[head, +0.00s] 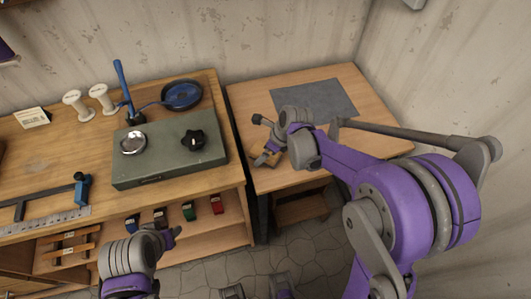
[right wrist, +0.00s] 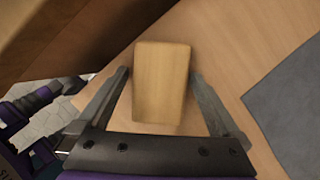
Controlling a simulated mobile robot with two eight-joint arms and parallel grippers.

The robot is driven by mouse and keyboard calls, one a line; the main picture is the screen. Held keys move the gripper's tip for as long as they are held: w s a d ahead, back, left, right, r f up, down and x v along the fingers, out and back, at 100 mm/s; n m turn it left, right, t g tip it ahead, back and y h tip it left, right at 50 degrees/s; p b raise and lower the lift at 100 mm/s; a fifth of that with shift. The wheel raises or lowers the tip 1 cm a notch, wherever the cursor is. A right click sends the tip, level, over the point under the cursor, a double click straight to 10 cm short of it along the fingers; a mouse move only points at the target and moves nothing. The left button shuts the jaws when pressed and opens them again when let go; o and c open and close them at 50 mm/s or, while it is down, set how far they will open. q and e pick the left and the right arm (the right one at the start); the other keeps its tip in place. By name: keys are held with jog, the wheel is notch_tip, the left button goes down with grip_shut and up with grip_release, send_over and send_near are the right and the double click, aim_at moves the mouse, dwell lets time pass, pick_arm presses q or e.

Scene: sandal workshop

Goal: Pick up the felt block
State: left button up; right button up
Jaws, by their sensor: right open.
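The felt block (right wrist: 161,82) is a tan, rounded-edge block lying on the wooden right-hand table. In the right wrist view it sits between the two fingers of my right gripper (right wrist: 158,76), with a small gap on each side. The fingers are open. In the head view the block (head: 267,158) shows only partly, at the table's left front, with my right gripper (head: 265,150) over it and hiding some of it. My left gripper (head: 165,238) is low in front of the left bench's shelf, away from the block; its fingers are not clear.
A grey mat (head: 318,98) lies behind the block on the right table (head: 250,95). The left bench holds a green-grey box (head: 165,160) with a black knob, a blue pan (head: 182,94) and white spools (head: 76,105). A dark gap separates bench and table.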

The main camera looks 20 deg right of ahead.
jog(key=shift+c, duration=0.3)
jog(key=c, duration=1.4)
jog(key=shift+r, duration=0.3)
notch_tip(320, 180, up, 10)
jog(key=shift+f+p, duration=0.1)
jog(key=shift+p, duration=0.55)
